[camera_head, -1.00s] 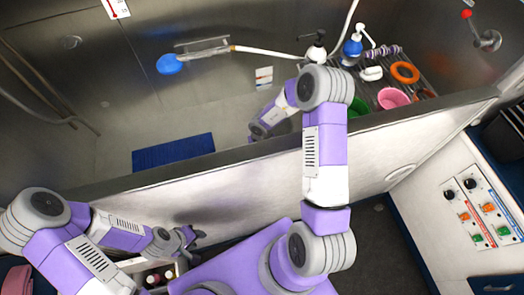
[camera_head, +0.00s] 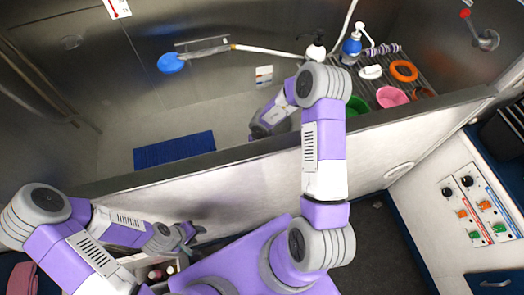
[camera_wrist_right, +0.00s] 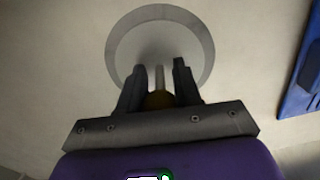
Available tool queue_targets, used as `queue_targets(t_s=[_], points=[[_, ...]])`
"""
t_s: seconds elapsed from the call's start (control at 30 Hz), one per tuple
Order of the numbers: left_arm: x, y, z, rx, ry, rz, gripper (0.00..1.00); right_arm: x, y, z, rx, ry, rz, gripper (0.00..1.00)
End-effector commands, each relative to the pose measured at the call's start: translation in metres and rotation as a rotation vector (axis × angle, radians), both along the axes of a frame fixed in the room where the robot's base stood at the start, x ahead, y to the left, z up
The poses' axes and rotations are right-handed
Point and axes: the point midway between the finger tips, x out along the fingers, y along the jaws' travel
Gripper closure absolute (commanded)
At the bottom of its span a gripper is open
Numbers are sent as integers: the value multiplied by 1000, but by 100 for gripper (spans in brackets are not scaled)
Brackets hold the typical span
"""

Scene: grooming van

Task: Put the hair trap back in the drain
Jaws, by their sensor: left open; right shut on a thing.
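In the right wrist view the drain (camera_wrist_right: 160,18) shows as a round grey ring in the pale tub floor, just beyond my fingertips. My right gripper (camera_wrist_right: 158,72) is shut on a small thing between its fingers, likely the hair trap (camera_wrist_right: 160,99). Only a thin grey upright part and a brownish-yellow part of it show. I cannot tell whether it touches the drain. In the head view the right arm reaches over the tub wall, and its gripper is hidden behind that wall. My left gripper (camera_head: 187,234) is open and empty, outside the tub.
The tub's front wall (camera_head: 240,187) runs under my right arm. A blue mat (camera_head: 175,150) lies in the tub, left of that arm. A rack at right holds bottles, an orange ring (camera_head: 404,71) and a pink bowl (camera_head: 392,97). A blue shower head (camera_head: 171,63) is on the back wall.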

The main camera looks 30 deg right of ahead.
Motion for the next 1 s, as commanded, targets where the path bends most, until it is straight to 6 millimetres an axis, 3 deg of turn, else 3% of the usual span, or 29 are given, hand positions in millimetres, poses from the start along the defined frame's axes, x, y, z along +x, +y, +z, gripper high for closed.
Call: queue_targets(t_s=[0.1, 0.13, 0.33, 0.67, 1.0], points=[[0, 0, 0, 0, 0, 0, 57, 0, 0, 0, 0, 0, 0, 100], [0, 0, 0, 0, 0, 0, 57, 0, 0, 0, 0, 0, 0, 65], [0, 0, 0, 0, 0, 0, 57, 0, 0, 0, 0, 0, 0, 37], [0, 0, 3, 0, 0, 0, 57, 0, 0, 5, 0, 0, -1, 37], [0, 0, 34, 0, 0, 0, 57, 0, -1, 59, 0, 0, -2, 37]])
